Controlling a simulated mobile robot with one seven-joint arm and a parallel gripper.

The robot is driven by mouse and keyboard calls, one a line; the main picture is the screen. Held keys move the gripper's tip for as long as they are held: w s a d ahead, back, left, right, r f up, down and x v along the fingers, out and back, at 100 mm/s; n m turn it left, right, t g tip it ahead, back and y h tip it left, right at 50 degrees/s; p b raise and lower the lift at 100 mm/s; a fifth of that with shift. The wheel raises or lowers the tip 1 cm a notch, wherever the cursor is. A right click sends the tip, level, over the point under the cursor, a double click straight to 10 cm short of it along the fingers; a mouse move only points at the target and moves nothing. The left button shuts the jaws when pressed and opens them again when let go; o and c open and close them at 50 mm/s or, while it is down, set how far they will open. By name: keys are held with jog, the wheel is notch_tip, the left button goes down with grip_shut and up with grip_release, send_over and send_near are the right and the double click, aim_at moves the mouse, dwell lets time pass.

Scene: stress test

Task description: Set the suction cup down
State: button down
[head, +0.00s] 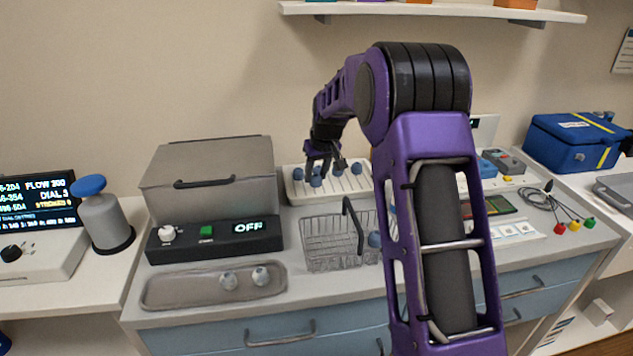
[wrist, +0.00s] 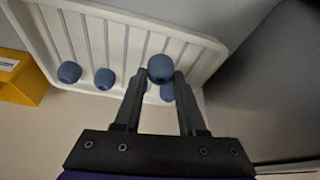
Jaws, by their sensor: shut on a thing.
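My gripper (head: 325,166) hangs over the white ribbed tray (head: 301,198) on the counter. In the wrist view, my gripper (wrist: 158,80) is shut on a dark blue rounded suction cup (wrist: 160,68), held between the fingertips. The white tray (wrist: 205,45) lies under it. Another blue piece (wrist: 167,93) shows just below the held cup, partly hidden. Two more blue cups, one (wrist: 69,72) and another (wrist: 104,79), stand on the tray to the left. I cannot tell whether the held cup touches the tray.
A wire basket (head: 328,246) with a dark handle stands in front of the tray. A grey bath with a lid (head: 208,180) is at left, its panel (head: 215,240) reading OFF. A metal tray (head: 190,290) holds two pale round pieces. A yellow block (wrist: 22,80) sits beside the tray.

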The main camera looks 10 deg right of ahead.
jog(key=shift+f, duration=0.95)
jog(key=shift+f, duration=0.1)
jog(key=shift+f, duration=0.15)
jog(key=shift+c, duration=2.4)
grip_release()
jog(key=shift+r, duration=0.55)
jog(key=p+v, duration=0.1)
jog(key=v, duration=1)
jog(key=shift+r, duration=0.2)
jog(key=shift+s+d, duration=0.1)
